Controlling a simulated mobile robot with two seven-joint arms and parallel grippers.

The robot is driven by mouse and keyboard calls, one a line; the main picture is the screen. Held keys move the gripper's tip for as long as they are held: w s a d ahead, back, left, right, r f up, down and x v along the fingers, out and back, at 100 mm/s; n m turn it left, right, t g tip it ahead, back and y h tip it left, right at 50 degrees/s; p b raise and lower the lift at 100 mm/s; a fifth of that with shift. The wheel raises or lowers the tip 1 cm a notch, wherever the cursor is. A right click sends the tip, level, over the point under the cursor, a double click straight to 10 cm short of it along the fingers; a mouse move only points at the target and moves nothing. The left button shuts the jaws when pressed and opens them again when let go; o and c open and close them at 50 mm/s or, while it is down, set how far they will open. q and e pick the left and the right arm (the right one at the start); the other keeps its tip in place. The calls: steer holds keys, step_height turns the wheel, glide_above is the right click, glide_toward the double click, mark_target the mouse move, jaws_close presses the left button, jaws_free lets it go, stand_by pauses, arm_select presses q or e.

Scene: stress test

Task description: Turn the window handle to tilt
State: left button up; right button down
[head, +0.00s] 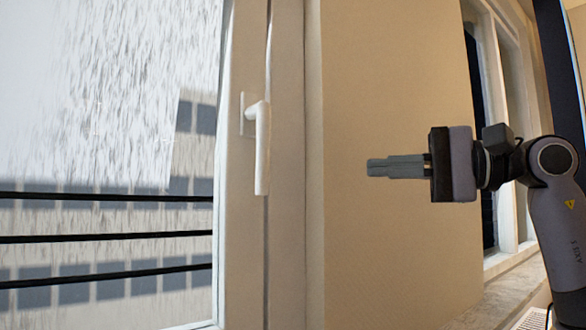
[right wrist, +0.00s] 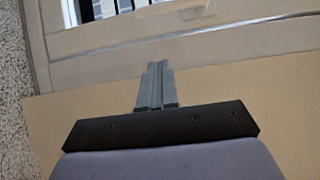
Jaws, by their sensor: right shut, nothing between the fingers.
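The white window handle (head: 262,148) is in the middle of the head view, on the window frame (head: 236,270). Its lever hangs straight down from its mounting plate. My right gripper (head: 369,168) is to the right of the handle, clearly apart from it, in front of the tan wall. Its fingers point left and are closed together with nothing between them. In the right wrist view the shut fingers (right wrist: 156,68) point up toward the pale frame; a faint pale shape on the frame there is too blurred to make out. My left gripper is in neither view.
Dark horizontal bars (head: 110,237) cross outside the glass at the left. A tan wall (head: 395,260) lies between this window and a second window (head: 500,130) at the right. A grey sill (head: 505,295) runs below the second window. The space between gripper and handle looks clear.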

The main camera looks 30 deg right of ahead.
mark_target(268, 171)
steer(key=p+x, duration=0.2)
steer(key=x, duration=0.7)
steer(key=shift+a+r, duration=0.1)
steer(key=shift+a, duration=0.05)
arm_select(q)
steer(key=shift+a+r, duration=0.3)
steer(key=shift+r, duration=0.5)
arm_select(e)
steer(key=shift+w+a, duration=0.2)
steer(key=shift+a, duration=0.9)
steer(key=shift+w+a, duration=0.25)
steer(key=shift+a, duration=0.85)
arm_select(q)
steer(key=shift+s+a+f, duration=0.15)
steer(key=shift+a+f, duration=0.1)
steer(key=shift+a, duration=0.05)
arm_select(e)
steer(key=shift+a+f+m, duration=0.25)
steer(key=shift+m, duration=0.05)
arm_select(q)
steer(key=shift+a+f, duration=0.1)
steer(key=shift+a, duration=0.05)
arm_select(e)
steer(key=shift+a, duration=0.1)
